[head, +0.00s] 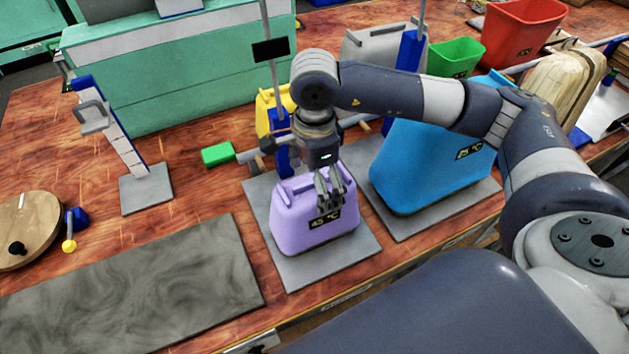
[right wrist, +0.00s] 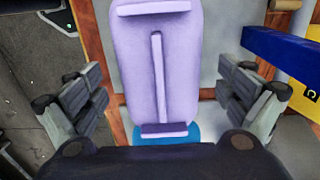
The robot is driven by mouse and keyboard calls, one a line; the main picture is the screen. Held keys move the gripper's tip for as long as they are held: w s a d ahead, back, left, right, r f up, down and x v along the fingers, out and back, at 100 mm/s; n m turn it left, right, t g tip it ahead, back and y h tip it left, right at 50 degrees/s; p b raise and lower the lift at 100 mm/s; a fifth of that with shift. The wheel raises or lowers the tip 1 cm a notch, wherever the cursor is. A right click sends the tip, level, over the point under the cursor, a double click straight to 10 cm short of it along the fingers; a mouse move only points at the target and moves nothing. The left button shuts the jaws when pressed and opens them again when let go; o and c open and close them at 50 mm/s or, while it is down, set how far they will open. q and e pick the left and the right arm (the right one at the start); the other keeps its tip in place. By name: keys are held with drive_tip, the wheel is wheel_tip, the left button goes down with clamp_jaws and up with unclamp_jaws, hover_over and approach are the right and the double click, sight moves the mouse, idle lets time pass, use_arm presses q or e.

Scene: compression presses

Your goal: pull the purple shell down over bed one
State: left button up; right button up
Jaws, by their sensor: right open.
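The purple shell (head: 296,222), with a dark "45 °C" label on its front, stands over a grey bed plate (head: 353,252) at the table's front edge. I cannot tell whether its bottom rim touches the plate. My right gripper (head: 331,190) is at the shell's upper part, pointing down. In the right wrist view, the purple shell (right wrist: 182,60) with its long raised bar lies between the open fingers of the right gripper (right wrist: 165,88), with gaps on both sides. The fingers partly hide the shell's front in the head view. My left gripper is not in view.
A blue shell (head: 420,165) stands on another grey plate to the right. A yellow shell (head: 266,118) and a blue post stand behind the purple one. A green-ended lever (head: 218,154) sticks out left. A grey mat (head: 135,285) lies flat at front left.

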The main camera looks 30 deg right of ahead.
wheel_tip(320, 180, up, 12)
drive_tip(key=shift+f, duration=0.15)
drive_tip(key=shift+s+f, duration=0.1)
idle(0.6)
